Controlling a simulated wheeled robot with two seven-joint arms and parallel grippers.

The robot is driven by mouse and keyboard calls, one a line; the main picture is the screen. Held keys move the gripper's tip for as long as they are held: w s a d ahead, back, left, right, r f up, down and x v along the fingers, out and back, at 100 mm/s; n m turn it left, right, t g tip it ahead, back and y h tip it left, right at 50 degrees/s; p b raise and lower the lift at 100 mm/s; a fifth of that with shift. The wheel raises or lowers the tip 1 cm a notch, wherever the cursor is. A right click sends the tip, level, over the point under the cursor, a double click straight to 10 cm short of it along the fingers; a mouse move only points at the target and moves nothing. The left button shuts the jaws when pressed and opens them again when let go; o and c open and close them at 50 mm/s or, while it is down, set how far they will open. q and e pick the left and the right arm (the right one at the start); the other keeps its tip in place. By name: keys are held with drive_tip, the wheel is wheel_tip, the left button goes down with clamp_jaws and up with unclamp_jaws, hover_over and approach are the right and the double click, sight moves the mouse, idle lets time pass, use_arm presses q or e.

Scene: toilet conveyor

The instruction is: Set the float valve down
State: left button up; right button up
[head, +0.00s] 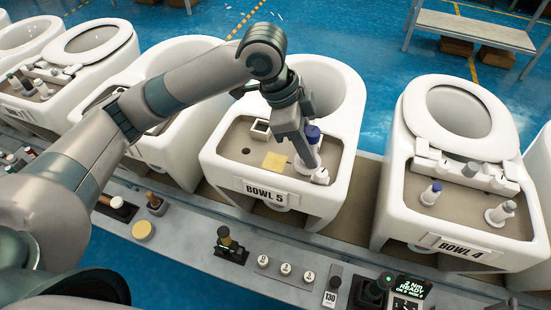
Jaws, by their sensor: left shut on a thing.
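The float valve, a pale cylinder with a blue cap (313,134), stands roughly upright at the right of the sunken deck of BOWL 5 (222,165). My left gripper (306,158) points down from above and is shut on it. The fingers and hand hide part of the valve. I cannot tell whether its foot touches the deck. My right gripper is not in view.
The BOWL 5 deck also holds a small square white fitting (261,129), a yellow pad (274,161) and a dark hole. BOWL 4 (467,245) stands to the right with fittings on its deck. A grey bench ledge (190,232) with tools runs along the front.

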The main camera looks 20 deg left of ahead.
use_arm(q)
drive_tip(key=shift+w+a, duration=0.1)
drive_tip(key=w+a+f+p, duration=0.1)
drive_tip(key=w+a+f, duration=0.1)
drive_tip(key=a, duration=0.1)
drive_tip(key=w+a+f+p, duration=0.1)
drive_tip(key=w+a+f, duration=0.1)
drive_tip(key=a, duration=0.1)
drive_tip(key=w+a+f+p, duration=0.1)
drive_tip(key=w+a+f, duration=0.1)
drive_tip(key=a+f, duration=0.1)
drive_tip(key=shift+w+a, duration=0.25)
drive_tip(key=shift+f, duration=0.1)
wheel_tip(320, 180, down, 4)
drive_tip(key=shift+r+p, duration=0.25)
drive_tip(key=shift+p, duration=0.5)
drive_tip(key=shift+f, duration=0.15)
drive_tip(key=shift+f, duration=0.1)
drive_tip(key=o, duration=1.1)
